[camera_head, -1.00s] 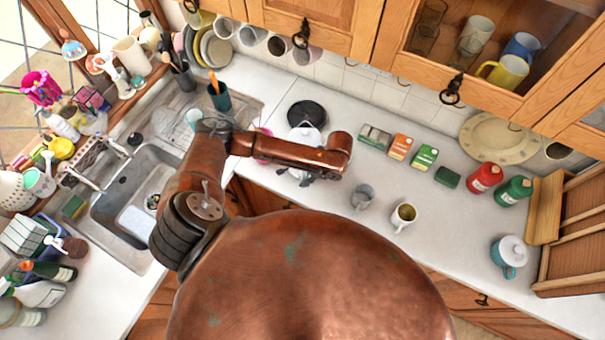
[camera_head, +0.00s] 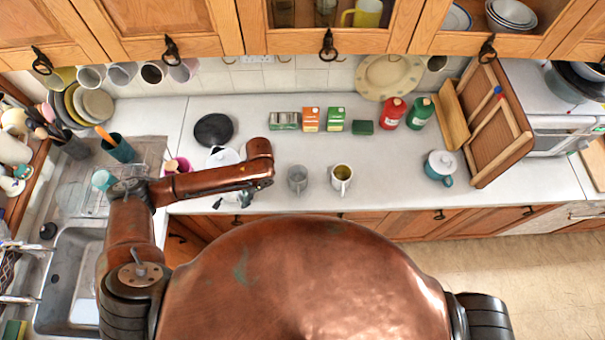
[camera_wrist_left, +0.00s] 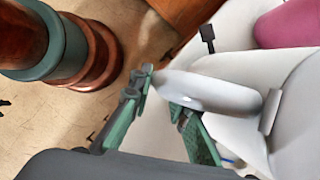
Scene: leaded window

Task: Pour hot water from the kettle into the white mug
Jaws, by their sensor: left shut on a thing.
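The white kettle (camera_head: 222,156) stands on the counter, partly hidden behind my left arm. My left gripper (camera_head: 236,199) is low beside it, mostly covered by the arm. In the left wrist view, its green fingers (camera_wrist_left: 163,94) are shut on the kettle's white handle (camera_wrist_left: 222,97), with the kettle body (camera_wrist_left: 302,125) at the right. The white mug (camera_head: 341,179) stands upright on the counter to the right of the kettle, with a yellowish inside. My right gripper is out of view.
A grey mug (camera_head: 297,178) stands between kettle and white mug. A round black base (camera_head: 213,130) lies behind the kettle. Small boxes (camera_head: 311,119) and red (camera_head: 393,112) and green (camera_head: 419,112) canisters line the back. Wall cupboards hang above.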

